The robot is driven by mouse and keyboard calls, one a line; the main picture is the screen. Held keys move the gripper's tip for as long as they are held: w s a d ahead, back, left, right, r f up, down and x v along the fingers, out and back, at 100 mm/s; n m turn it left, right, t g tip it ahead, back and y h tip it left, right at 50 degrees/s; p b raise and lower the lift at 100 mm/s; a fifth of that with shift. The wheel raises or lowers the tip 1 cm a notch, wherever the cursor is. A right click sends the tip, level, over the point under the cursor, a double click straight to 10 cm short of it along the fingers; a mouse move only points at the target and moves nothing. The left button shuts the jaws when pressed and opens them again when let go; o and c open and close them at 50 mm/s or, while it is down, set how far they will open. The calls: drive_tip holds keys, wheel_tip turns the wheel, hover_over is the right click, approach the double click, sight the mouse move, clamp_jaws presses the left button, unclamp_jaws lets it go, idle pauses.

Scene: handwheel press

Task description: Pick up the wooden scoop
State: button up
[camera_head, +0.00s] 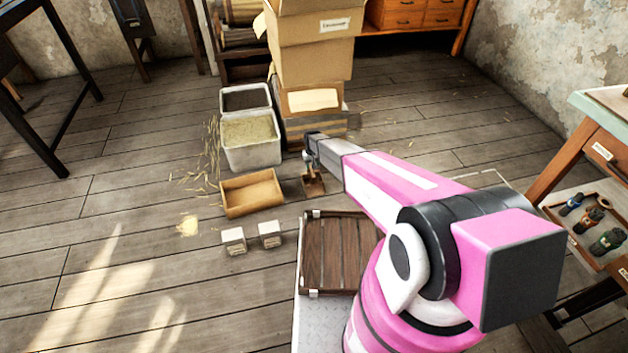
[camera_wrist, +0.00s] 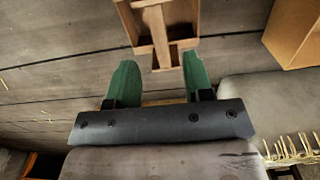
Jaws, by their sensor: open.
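The wooden scoop (camera_head: 314,186) lies on the floor just in front of the stacked boxes, right of the shallow wooden tray. In the wrist view the scoop (camera_wrist: 158,30) is at the top middle, with its handle pointing toward my gripper. My gripper (camera_wrist: 160,68) is open, with its two green fingers apart. The handle's end shows in the gap between the fingertips; I cannot tell how far above it they are. In the head view my gripper (camera_head: 308,158) is small and sits over the scoop, partly hidden by my arm.
A shallow wooden tray (camera_head: 251,210) and a grey bin of straw-like material (camera_head: 262,159) stand left of the scoop. Stacked cardboard boxes (camera_head: 312,62) rise behind. Two small pale blocks (camera_head: 234,246) lie nearer. The floor at left is mostly clear.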

sight(312, 171)
wheel_tip(312, 171, down, 4)
drive_tip(key=shift+r, duration=0.25)
drive_tip(key=shift+s+f, duration=0.15)
drive_tip(key=shift+f, duration=1.15)
drive_tip(key=shift+s+f, duration=0.15)
drive_tip(key=shift+f, duration=1.15)
clamp_jaws()
